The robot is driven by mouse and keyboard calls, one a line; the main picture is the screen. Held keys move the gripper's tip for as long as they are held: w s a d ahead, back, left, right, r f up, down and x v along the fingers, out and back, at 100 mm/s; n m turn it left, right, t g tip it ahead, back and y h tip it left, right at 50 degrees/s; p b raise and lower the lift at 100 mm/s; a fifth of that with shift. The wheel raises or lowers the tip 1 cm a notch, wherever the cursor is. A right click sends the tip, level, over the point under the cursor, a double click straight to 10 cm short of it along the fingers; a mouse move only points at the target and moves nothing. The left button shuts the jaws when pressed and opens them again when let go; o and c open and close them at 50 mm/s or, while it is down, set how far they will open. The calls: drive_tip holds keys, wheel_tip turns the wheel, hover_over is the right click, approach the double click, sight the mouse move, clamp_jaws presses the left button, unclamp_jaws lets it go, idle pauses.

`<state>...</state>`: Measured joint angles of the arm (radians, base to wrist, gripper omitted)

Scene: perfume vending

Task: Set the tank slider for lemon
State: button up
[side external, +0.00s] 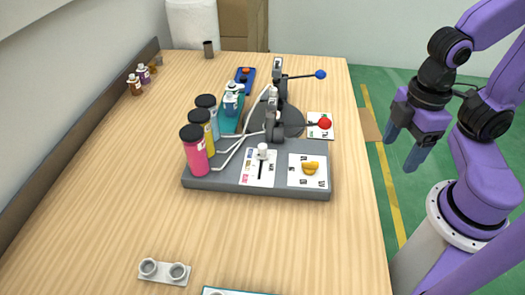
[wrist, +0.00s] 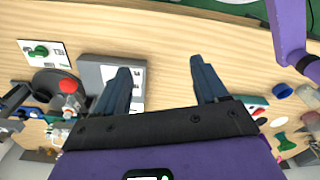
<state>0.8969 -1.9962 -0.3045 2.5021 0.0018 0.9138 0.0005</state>
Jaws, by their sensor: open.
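The tank slider (side external: 262,151) has a white knob standing in a dark slot on a white card (side external: 247,179) with coloured marks, on the front of the grey machine base (side external: 215,184). The knob sits near the far end of the slot; the labels are too small to read. Behind it to the left stand a pink tank (side external: 196,158), a yellow tank (side external: 208,137) and a blue tank (side external: 213,122), all with black lids. My gripper (side external: 402,147) is open and empty, to the right of the table and apart from the slider. Its spread fingers also show in the wrist view (wrist: 161,64).
Right of the slider is a yellow dial (side external: 310,167). Levers with a red ball (side external: 325,123) and a blue ball (side external: 321,74) stick out rightward. Small bottles (side external: 134,84) stand at the far left. A two-cup holder (side external: 164,272) lies in front. The table before the base is mostly clear.

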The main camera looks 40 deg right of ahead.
drive_tip(key=shift+c, duration=0.3)
drive_tip(key=c, duration=0.3)
wheel_tip(320, 180, up, 4)
drive_tip(key=m, duration=1.3)
hover_over(263, 146)
wheel_tip(263, 146, down, 18)
drive_tip(key=shift+w+r, duration=0.1)
drive_tip(key=shift+r, duration=0.15)
